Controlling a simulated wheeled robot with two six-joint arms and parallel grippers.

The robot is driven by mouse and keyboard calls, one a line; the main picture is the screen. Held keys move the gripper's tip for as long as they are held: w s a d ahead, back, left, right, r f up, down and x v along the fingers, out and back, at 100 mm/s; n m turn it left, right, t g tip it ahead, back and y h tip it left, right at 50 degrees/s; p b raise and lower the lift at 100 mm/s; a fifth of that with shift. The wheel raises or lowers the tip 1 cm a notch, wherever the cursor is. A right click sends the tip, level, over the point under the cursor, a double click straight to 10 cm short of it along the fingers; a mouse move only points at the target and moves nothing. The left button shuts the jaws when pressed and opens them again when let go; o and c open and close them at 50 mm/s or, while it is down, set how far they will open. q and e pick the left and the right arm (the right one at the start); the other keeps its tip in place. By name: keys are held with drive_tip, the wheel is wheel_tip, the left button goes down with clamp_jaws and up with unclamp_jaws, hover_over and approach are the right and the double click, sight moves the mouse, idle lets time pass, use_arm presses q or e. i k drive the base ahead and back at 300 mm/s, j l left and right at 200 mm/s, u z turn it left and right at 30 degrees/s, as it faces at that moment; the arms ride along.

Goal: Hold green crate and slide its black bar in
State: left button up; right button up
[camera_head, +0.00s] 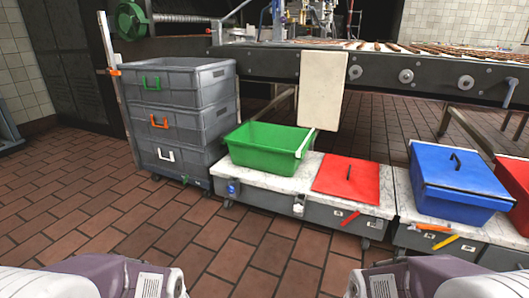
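The green crate (262,152) is open-topped and sits on the left part of a white marbled bench top (250,179), beside the grey crate stack. A pale bar (305,144) lies along its right end. I cannot make out a black bar on the crate. My two arms show only as pale and purple-grey links along the bottom edge, low at left and right, well apart from the crate. Neither gripper's fingers show in the head view.
Grey stacked crates (190,122) stand left of the green crate. A red lid (346,179) with a black handle lies to its right, and a blue box (458,181) stands farther right. A conveyor (425,76) and hanging cream panel (322,91) are behind. The front brick floor (230,262) is clear.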

sight(236, 127)
drive_tip(key=i+j+z, duration=0.15)
drive_tip(key=i, duration=0.25)
drive_tip(key=i+j+z, duration=0.1)
drive_tip(key=i+j, duration=0.3)
